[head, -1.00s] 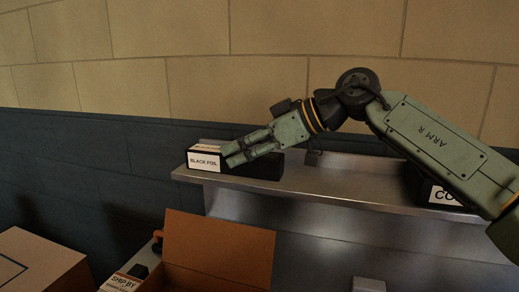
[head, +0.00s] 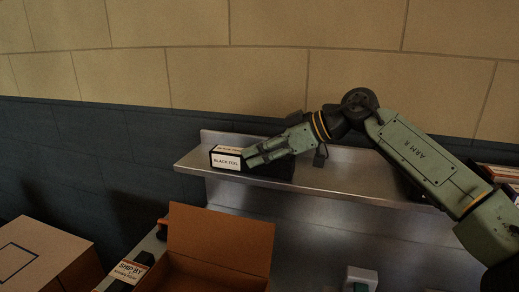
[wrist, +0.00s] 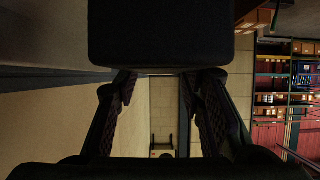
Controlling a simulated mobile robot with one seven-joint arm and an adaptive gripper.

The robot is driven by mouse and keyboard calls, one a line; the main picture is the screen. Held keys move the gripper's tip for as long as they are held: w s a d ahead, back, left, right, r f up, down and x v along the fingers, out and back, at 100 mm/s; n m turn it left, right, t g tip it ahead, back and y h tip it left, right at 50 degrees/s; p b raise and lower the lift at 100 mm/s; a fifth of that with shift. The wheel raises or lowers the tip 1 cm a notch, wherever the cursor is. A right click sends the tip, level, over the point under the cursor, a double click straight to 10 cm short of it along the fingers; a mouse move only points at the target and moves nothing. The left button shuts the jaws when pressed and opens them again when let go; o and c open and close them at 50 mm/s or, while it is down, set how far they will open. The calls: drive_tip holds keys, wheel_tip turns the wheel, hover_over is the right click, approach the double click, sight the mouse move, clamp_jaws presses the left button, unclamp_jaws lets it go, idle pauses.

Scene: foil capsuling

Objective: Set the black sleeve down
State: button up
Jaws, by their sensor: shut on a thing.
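The black sleeve (head: 271,172) is a long dark box with a white "BLACK FOIL" label on its end. It is at the left part of a steel shelf (head: 345,182); I cannot tell whether it touches the shelf surface or hangs just above it. My gripper (head: 250,160) reaches in from the right and is shut on the sleeve, with its fingers across the near side. In the wrist view, a large dark block (wrist: 158,36), which looks like the sleeve, fills the top between the fingers and hides part of the scene.
An open orange-brown carton (head: 222,240) stands below the shelf, beside a "SHIP BY" label (head: 130,270). A closed cardboard box (head: 45,258) is at lower left. The shelf's middle is clear. Boxes (head: 500,173) sit at the shelf's right end, partly behind my arm.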

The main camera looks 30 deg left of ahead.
drive_tip(key=shift+f, duration=0.15)
drive_tip(key=o, duration=1.2)
drive_tip(key=shift+r, duration=0.3)
drive_tip(key=b+v, duration=0.2)
drive_tip(key=v, duration=1)
drive_tip(key=shift+d+f, duration=0.1)
